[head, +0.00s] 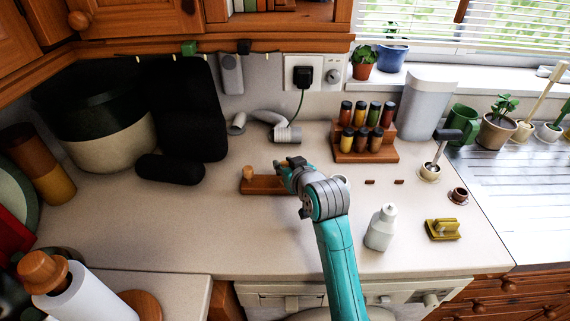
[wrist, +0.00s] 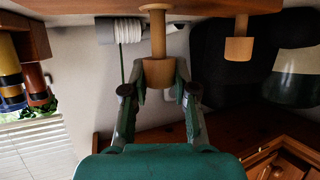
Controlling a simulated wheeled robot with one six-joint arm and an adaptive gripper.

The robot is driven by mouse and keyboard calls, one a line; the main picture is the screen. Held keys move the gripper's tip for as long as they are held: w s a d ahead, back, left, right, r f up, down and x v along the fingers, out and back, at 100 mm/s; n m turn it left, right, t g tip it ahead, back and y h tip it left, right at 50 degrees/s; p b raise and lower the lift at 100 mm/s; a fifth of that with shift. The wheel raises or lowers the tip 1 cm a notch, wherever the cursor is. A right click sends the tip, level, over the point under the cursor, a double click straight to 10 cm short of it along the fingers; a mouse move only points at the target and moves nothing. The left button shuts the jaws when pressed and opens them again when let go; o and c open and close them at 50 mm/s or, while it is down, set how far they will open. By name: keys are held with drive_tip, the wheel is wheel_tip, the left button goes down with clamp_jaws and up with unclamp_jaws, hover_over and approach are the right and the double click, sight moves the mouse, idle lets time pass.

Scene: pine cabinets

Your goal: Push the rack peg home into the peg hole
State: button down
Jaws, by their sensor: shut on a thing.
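The wooden rack board (head: 268,185) lies on the counter, and its edge shows at the top of the wrist view (wrist: 215,7). A short peg (head: 248,173) stands at its left end; in the wrist view it shows at the right (wrist: 238,46). My gripper (wrist: 159,82) is shut on the rack peg (wrist: 158,38), holding its thick pale end between both fingertips. The peg's thin shaft runs from the fingers toward the board, with a wider disc by the board's edge. In the head view my gripper (head: 287,172) hides the board's right part. The peg hole is hidden, and I cannot tell how deep the peg sits.
A spice rack (head: 365,155) with several jars stands behind right. A grey coiled hose (head: 287,134) lies behind the board. A black cylinder (head: 170,169) lies to the left. A white bottle (head: 381,228) stands at right. The counter in front of the board is clear.

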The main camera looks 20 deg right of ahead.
drive_tip(key=shift+f, duration=0.6)
drive_tip(key=shift+f, duration=0.2)
drive_tip(key=c, duration=0.8)
unclamp_jaws()
drive_tip(key=shift+f, duration=0.1)
drive_tip(key=shift+s+d+r, duration=0.15)
drive_tip(key=shift+s+r, duration=1.3)
drive_tip(key=shift+s, duration=0.4)
drive_tip(key=shift+s+d+r, duration=0.15)
drive_tip(key=shift+s+r, duration=1.25)
drive_tip(key=shift+s, duration=0.4)
drive_tip(key=shift+s+d+r, duration=0.15)
drive_tip(key=shift+s+r, duration=1.3)
drive_tip(key=shift+s, duration=0.4)
